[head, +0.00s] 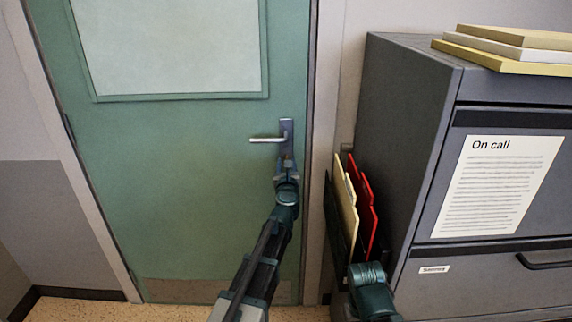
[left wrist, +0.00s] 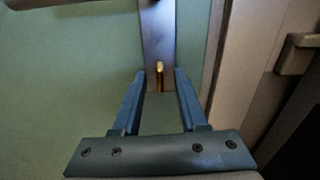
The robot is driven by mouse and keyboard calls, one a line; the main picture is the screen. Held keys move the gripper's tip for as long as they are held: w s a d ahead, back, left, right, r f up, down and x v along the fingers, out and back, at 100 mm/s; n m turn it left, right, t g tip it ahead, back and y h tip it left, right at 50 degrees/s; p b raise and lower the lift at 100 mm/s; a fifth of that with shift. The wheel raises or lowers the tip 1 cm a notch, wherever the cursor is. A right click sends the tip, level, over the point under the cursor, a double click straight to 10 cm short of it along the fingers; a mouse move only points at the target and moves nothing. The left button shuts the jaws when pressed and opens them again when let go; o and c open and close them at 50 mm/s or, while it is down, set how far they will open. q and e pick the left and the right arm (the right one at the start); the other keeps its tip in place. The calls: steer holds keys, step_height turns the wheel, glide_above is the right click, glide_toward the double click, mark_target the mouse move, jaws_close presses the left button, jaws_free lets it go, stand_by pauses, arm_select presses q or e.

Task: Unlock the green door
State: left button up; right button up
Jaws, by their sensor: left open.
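The green door (head: 190,200) is shut, with a pale panel in its upper part. Its lever handle (head: 266,140) is level and points left from a grey plate (head: 287,130), which also shows in the left wrist view (left wrist: 157,35). A narrow brass piece (left wrist: 159,76), which looks like a key seen edge-on, stands upright at the lower part of the plate. My left gripper (head: 287,163) is just below the lever. In the left wrist view its open fingers (left wrist: 158,78) lie on either side of the brass piece, apart from it.
A grey filing cabinet (head: 400,120) stands right of the door, with an "On call" sheet (head: 497,187) on its front and books (head: 510,50) on top. A dark holder with red (head: 366,205) and cream folders (head: 345,210) hangs on its side. The door's left part is clear.

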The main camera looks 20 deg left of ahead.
arm_select(q)
steer(key=v, duration=0.7)
steer(key=shift+s, duration=0.2)
steer(key=shift+s+d, duration=0.1)
